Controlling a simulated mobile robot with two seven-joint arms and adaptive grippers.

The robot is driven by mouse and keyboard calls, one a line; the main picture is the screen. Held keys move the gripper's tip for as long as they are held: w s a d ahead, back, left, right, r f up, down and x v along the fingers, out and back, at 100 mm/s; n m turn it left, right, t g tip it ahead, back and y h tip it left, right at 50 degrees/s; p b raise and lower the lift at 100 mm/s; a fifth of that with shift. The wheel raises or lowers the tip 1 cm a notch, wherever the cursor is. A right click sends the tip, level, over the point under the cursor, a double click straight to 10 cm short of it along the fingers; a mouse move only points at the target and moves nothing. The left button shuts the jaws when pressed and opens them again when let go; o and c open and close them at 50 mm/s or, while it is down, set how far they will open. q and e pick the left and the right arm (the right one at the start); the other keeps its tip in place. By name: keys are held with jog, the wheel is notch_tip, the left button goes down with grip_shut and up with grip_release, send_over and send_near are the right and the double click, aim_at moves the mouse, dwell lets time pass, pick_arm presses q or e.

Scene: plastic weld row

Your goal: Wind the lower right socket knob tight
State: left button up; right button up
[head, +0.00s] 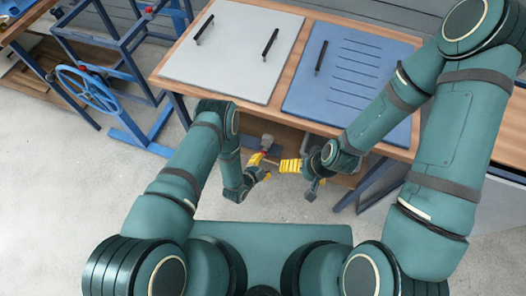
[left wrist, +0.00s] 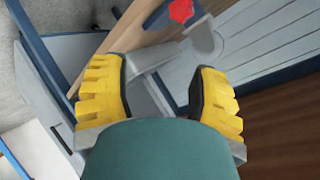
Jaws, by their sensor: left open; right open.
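A red knob (left wrist: 181,10) shows at the top edge of the left wrist view, beside a grey metal piece (left wrist: 204,40). I cannot tell whether it is the lower right socket knob. My left gripper (left wrist: 162,75) is open, with its yellow fingers spread and the grey piece ahead of and beyond them; the gap looks empty. In the head view my left gripper (head: 262,167) is below the table's front edge, close to a small grey part (head: 267,140). My right gripper (head: 289,166) is open just to its right, its fingers small and partly hidden by my arm.
A wooden table (head: 292,70) carries a light grey panel (head: 235,50) and a blue slotted panel (head: 350,75), both with black handles. A blue frame with a handwheel (head: 87,90) stands at the left. Bare concrete floor (head: 60,190) lies at the lower left.

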aim_at(263, 154)
pick_arm(q)
jog(key=s+a+n+t+y, duration=0.3)
jog(key=s+n+y, duration=0.1)
jog(key=n, duration=0.6)
jog(key=b+x, duration=0.1)
jog(key=x, duration=0.3)
jog(key=b+x, duration=0.1)
jog(key=x, duration=0.4)
jog(key=b+x, duration=0.1)
jog(key=x, duration=0.4)
jog(key=shift+s+d+f, duration=0.1)
jog(key=shift+s+d, duration=0.1)
jog(key=shift+d, duration=0.2)
grip_shut()
